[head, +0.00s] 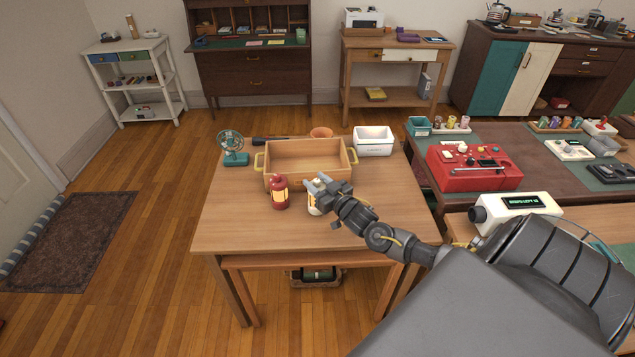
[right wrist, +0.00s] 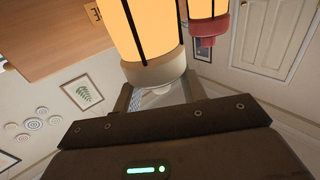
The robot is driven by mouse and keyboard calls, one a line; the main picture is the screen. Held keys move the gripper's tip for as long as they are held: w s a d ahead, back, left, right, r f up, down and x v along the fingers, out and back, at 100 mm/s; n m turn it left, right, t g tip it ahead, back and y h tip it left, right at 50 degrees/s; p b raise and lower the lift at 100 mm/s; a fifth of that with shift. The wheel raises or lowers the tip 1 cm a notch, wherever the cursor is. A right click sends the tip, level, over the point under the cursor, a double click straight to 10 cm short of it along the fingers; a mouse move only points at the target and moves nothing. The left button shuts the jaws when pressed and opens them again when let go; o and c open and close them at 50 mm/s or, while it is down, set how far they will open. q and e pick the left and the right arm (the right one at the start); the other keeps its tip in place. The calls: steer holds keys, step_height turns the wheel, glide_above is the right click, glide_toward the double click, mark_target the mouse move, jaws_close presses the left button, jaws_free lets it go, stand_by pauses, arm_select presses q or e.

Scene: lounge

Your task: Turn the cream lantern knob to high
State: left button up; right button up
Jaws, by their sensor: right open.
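The cream lantern (head: 314,209) stands on the wooden table, its lit amber body partly hidden by my right gripper. My right gripper (head: 319,184) is open at the lantern's top, coming in from the right. In the right wrist view the cream lantern (right wrist: 152,72) shows its glowing body and cream rim, with the fingers (right wrist: 160,95) on either side of its pale end. I cannot tell whether they touch it. The knob is not clearly distinguishable. My left gripper is not in view.
A red lantern (head: 279,193) stands close to the left of the cream one. A wooden tray (head: 290,179) with yellow handles is just behind. A teal fan (head: 233,148), a terracotta pot (head: 321,132) and a white bin (head: 374,142) are farther back. The table's front left is clear.

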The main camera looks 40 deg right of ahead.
jaws_close()
steer(key=shift+h, duration=0.3)
steer(key=shift+a+m+h+p, duration=0.1)
steer(key=shift+m+h+p, duration=0.75)
steer(key=shift+h, duration=0.25)
steer(key=shift+r+m+g+h, duration=0.1)
steer(key=shift+m+g+h, duration=0.3)
steer(key=shift+m+h, duration=0.55)
steer(key=m+g+h, duration=0.1)
steer(key=m+h, duration=0.1)
steer(key=h, duration=0.1)
steer(key=shift+p, duration=0.35)
steer(key=shift+m+g+h, duration=0.9)
steer(key=shift+g+h, duration=0.1)
steer(key=shift+h, duration=0.45)
